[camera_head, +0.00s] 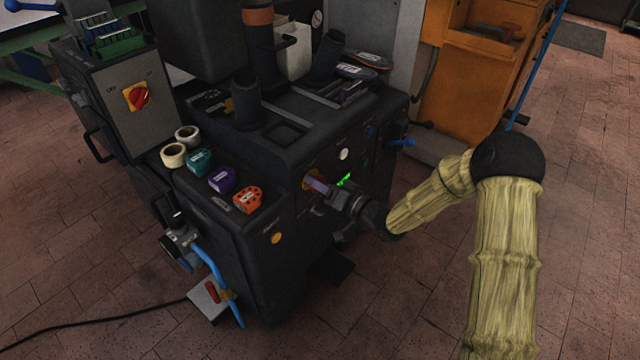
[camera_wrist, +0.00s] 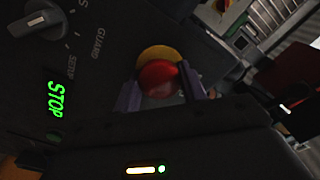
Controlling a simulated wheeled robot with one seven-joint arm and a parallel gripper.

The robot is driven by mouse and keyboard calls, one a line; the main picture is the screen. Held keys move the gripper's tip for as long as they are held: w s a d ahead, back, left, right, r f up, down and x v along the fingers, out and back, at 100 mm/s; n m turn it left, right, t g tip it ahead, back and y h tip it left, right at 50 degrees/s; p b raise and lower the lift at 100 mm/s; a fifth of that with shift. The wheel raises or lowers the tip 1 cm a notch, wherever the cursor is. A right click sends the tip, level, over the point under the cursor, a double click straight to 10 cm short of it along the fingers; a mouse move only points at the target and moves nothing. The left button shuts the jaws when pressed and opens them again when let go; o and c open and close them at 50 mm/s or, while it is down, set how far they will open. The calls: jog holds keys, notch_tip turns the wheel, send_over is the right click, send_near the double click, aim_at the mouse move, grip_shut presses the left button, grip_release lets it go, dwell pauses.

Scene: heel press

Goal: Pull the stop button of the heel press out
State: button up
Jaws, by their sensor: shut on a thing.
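The heel press (camera_head: 290,150) is a dark machine in the middle of the head view. Its stop button (camera_wrist: 158,79) is a red round head on a yellow base (camera_wrist: 160,53) in the wrist view. A green lit STOP sign (camera_wrist: 55,98) shows left of it. My gripper (camera_wrist: 160,92) has its purple fingers on either side of the red head and is shut on it. In the head view my gripper (camera_head: 318,187) reaches the press front, and its fingers hide most of the button.
A dark rotary knob (camera_wrist: 40,22) marked GUARD and SETUP is on the same panel. Tape rolls (camera_head: 174,155) lie on top. The floor to the right is mostly open.

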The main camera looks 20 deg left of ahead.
jog(key=shift+s+d+f+p, duration=0.15)
jog(key=shift+d+p, duration=0.2)
jog(key=shift+d, duration=0.25)
jog(key=o, duration=1.4)
jog(key=p+v, duration=0.4)
jog(key=v, duration=1.3)
jog(key=shift+s+d, duration=0.2)
